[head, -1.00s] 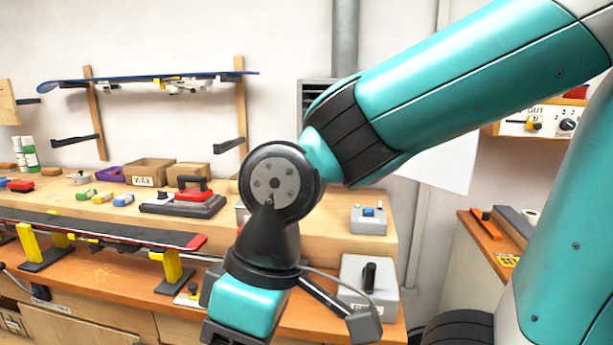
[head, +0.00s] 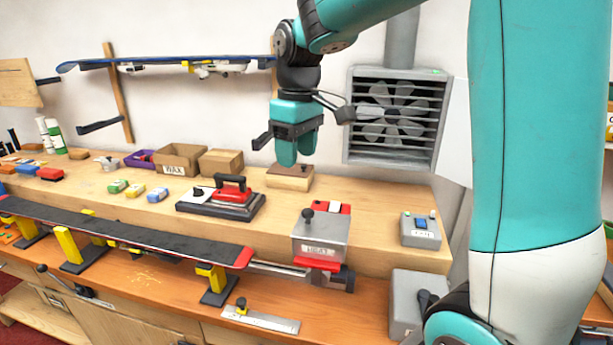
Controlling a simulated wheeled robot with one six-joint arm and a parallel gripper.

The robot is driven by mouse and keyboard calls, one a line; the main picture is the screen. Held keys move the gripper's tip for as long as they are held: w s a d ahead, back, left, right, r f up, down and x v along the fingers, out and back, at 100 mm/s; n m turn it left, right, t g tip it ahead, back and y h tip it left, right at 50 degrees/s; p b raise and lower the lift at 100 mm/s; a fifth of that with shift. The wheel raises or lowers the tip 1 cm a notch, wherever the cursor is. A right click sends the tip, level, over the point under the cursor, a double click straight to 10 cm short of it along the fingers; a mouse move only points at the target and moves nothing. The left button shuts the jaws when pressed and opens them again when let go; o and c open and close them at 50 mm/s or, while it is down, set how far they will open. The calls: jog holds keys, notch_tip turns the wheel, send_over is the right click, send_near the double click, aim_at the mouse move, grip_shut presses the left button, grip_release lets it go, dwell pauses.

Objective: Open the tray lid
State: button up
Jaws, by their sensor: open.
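My gripper (head: 296,154) hangs fingers-down over the back of the bench, open and empty. It is above a flat wooden block (head: 290,177) with a small dark knob; whether they touch I cannot tell. A grey metal box (head: 320,237) with a black knob on its sloping top and a blurred label stands at the shelf's front edge, right of and below my gripper. Its top looks shut, with red parts behind and below it. I cannot tell for sure which of these is the tray with the lid.
A red-handled iron (head: 229,194) on a dark base and cardboard boxes (head: 180,160) lie left of the gripper. A long dark ski (head: 120,231) lies along the front. A grey switch box (head: 420,229) stands right. A fan vent (head: 395,118) is on the wall behind.

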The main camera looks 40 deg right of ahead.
jog(key=r, duration=0.1)
send_over(308, 210)
jog(key=shift+m, duration=0.3)
notch_tip(308, 210, down, 16)
jog(key=p, duration=0.4)
jog(key=shift+s, duration=0.1)
grip_shut()
jog(key=shift+a, duration=0.1)
